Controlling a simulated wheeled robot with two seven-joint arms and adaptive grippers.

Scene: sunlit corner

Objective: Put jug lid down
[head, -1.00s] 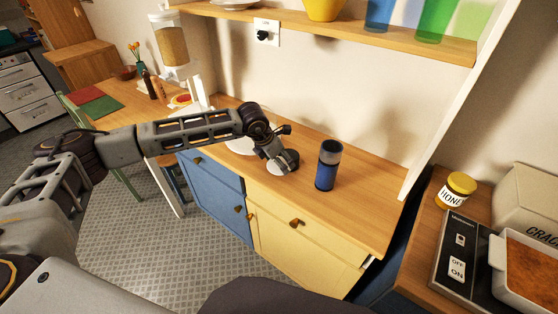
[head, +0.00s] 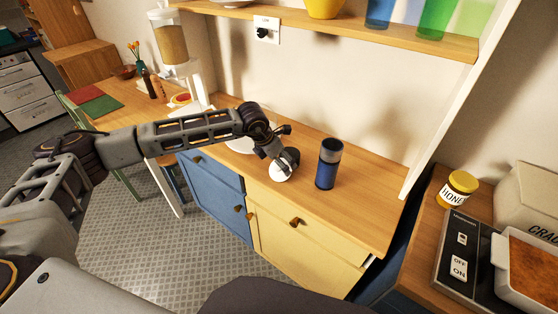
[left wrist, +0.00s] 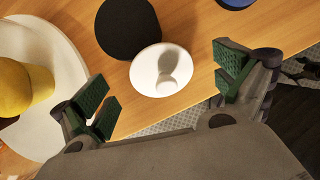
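The jug lid, a white disc with a small knob (left wrist: 160,72), shows between my spread left fingers in the left wrist view, overlapping a dark round object (left wrist: 127,27) near the counter's front edge. Neither finger visibly touches it. In the head view, the white lid (head: 281,173) shows just below my left gripper (head: 287,160). Whether it lies flat or leans is unclear. My left gripper is open in the left wrist view (left wrist: 170,92). My right gripper is not in view.
A blue bottle (head: 327,167) stands close right of my left gripper. A white plate (left wrist: 50,50) bearing a yellow object (left wrist: 15,88) lies to its left. The wooden counter (head: 345,220) is clear towards the front right. A shelf (head: 400,37) overhangs the back.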

